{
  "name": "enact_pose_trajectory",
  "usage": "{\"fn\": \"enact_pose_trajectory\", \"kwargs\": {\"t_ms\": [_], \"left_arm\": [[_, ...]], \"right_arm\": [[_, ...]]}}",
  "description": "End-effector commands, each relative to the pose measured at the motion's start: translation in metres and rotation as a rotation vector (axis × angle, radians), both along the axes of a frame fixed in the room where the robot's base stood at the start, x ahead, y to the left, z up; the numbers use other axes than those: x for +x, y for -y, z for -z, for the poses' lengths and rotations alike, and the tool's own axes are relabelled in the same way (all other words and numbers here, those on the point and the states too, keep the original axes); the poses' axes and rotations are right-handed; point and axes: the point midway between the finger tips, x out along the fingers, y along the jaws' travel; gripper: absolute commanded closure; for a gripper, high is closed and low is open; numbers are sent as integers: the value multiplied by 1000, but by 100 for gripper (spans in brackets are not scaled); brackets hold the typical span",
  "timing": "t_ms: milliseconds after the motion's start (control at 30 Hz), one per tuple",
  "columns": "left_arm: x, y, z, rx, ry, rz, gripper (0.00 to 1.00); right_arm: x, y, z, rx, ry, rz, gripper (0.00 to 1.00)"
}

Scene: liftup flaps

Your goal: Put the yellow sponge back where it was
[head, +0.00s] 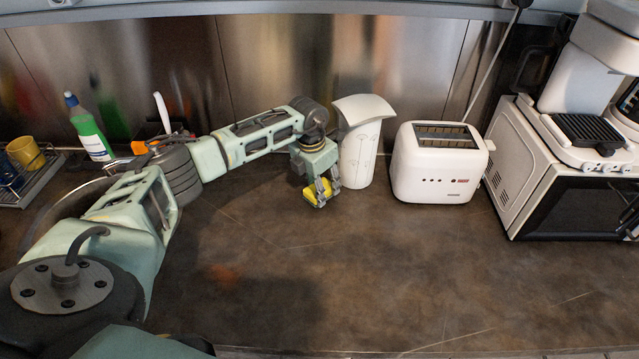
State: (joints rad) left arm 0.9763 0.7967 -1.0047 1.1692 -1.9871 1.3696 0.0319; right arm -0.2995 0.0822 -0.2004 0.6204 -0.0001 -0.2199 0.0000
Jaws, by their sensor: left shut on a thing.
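My left gripper (322,194) reaches in from the left over the dark counter, pointing downward. It is shut on the yellow sponge (318,191), which shows between its fingers. The gripper and sponge are just left of a white, flared-top container (357,155). I cannot tell whether the sponge touches the counter. My right gripper is not in view.
A white toaster (437,165) and a white microwave (565,190) stand at the right. A green bottle (90,133) and a dish rack (35,178) with a yellow cup (26,152) are at the left. The front counter (400,270) is clear.

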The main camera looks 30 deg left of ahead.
Motion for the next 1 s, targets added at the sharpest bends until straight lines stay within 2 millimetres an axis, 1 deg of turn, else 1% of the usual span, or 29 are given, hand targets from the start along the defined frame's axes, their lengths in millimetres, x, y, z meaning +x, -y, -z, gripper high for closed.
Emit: {"fn": "enact_pose_trajectory", "kwargs": {"t_ms": [200,333,367,500,567,867,933,1000], "left_arm": [[0,0,1,0,1,0,79],[0,0,5,0,0,0,79],[0,0,3,0,1,0,55],[0,0,3,0,0,0,43],[0,0,3,0,1,0,39],[0,0,2,1,1,0,39],[0,0,-3,1,1,-1,39],[0,-4,-13,1,3,-2,39]], "right_arm": [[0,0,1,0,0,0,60],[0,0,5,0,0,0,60],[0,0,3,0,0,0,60],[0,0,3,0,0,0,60],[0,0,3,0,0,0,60],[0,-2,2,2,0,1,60],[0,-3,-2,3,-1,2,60],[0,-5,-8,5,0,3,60]]}}
